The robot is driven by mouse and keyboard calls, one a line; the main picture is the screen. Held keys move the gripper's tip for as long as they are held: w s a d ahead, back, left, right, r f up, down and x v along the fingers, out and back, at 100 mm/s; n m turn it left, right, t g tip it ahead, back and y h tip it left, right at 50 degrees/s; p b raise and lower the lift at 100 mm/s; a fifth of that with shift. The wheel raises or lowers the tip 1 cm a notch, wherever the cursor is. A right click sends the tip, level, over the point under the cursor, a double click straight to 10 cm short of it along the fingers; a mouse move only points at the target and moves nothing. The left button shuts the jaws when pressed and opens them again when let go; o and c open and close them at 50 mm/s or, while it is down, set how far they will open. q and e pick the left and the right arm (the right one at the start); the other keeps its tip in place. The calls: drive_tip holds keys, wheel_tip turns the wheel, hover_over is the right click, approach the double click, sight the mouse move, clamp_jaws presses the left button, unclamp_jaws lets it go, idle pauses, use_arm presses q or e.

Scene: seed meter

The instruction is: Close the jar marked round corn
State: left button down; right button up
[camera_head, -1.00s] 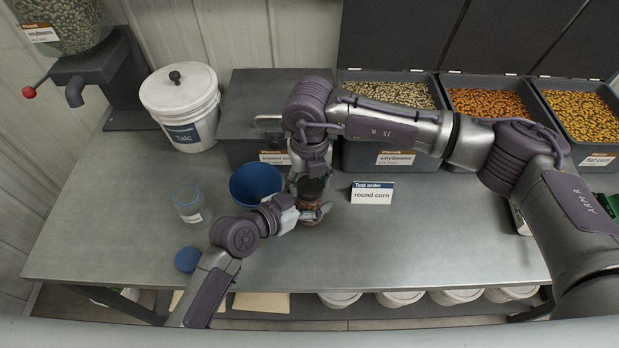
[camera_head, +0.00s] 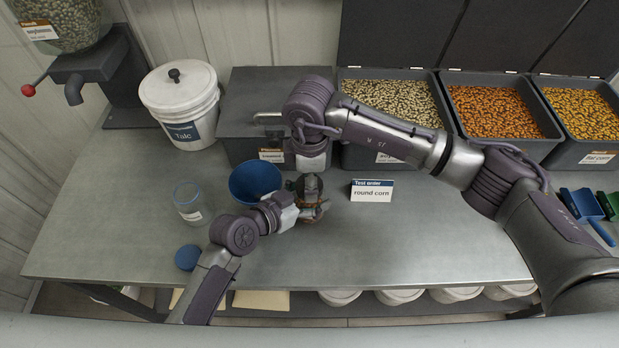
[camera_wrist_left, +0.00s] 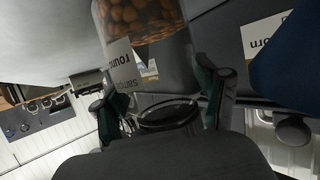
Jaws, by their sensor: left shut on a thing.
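My left gripper (camera_head: 308,204) is shut on a small clear jar (camera_wrist_left: 140,22). In the left wrist view the jar appears inverted, with orange round seeds and a white label (camera_wrist_left: 124,68) reading "Sample roun...", partly cut off. A finger shows on each side of it, and a dark ring (camera_wrist_left: 170,115) lies between them; I cannot tell whether this is the jar's rim or a lid. In the head view the jar is mostly hidden by the grippers. My right gripper (camera_head: 311,184) points down over the jar; its jaws are unclear. A blue lid (camera_head: 187,258) lies on the table.
A blue bowl (camera_head: 255,181) and an empty clear jar (camera_head: 188,204) stand left of the grippers. The round corn sign (camera_head: 372,192) stands just right. Seed bins line the back, with a Talc bucket (camera_head: 181,100) left. The table's right front is clear.

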drive_tip(key=shift+a+m, duration=0.15)
drive_tip(key=shift+m, duration=1.05)
drive_tip(key=shift+a+r+m, duration=0.1)
drive_tip(key=shift+a+m, duration=0.3)
drive_tip(key=shift+m, duration=0.4)
drive_tip(key=shift+a+r+m, duration=0.1)
drive_tip(key=shift+m, duration=0.8)
drive_tip(key=shift+d+m, duration=0.5)
drive_tip(key=shift+d, duration=0.15)
drive_tip(key=shift+f, duration=0.2)
drive_tip(key=o, duration=0.8)
drive_tip(key=shift+c, duration=0.7)
